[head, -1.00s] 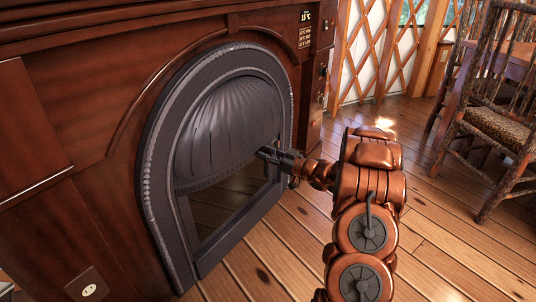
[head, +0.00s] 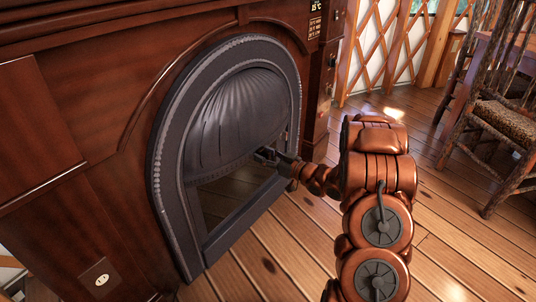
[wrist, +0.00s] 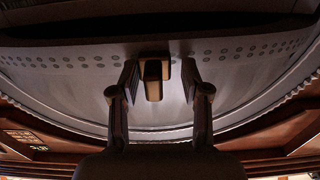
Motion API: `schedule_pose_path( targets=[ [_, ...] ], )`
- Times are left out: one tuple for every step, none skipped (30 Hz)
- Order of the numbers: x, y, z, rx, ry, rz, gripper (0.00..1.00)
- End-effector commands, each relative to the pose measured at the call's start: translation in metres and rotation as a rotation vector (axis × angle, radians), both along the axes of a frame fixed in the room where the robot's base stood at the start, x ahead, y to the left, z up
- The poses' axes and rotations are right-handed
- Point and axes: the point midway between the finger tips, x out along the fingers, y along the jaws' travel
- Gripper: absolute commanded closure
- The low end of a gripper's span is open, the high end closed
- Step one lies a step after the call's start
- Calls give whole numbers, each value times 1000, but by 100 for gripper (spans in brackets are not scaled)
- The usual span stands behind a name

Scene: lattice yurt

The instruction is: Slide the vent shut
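The arched dark metal stove front (head: 172,150) is set in the brown wooden surround. I take the hood as the vent's cover, but cannot be sure. My gripper (head: 266,155) is at the right end of the hood's lower edge. In the wrist view my gripper (wrist: 160,85) has its two fingers apart, one on each side of a small block-like tab (wrist: 153,89). Gaps show between tab and fingers.
A wooden chair with a patterned seat (head: 500,115) stands at the right, by a table. The plank floor (head: 300,255) in front of the stove is clear. A lattice wall (head: 390,50) is behind. A socket (head: 101,280) is low on the surround.

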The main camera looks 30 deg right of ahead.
Motion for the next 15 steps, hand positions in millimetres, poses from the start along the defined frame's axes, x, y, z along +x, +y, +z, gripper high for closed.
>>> schedule_pose_path(
  targets=[
    [0, 3, 0, 0, 0, 7, 58],
    [0, 3, 0, 0, 0, 6, 58],
    [0, 2, 0, 0, 1, 5, 58],
    [0, 2, 0, 0, 1, 4, 58],
    [0, 1, 0, 0, 1, 4, 58],
    [0, 1, 0, 0, 1, 3, 58],
    [0, 0, 0, 0, 1, 2, 58],
    [0, 0, 0, 0, 1, 1, 58],
    [0, 0, 0, 0, 1, 1, 58],
    [0, 0, 0, 0, 1, 0, 58],
    [0, -1, 0, 0, 1, 0, 58],
    [0, -1, 0, 0, 1, -1, 58],
    [-1, -1, 0, 0, 1, -1, 58],
    [0, -1, 0, 0, 1, -1, 58],
    [0, -1, 0, 0, 1, -1, 58]
  ],
)
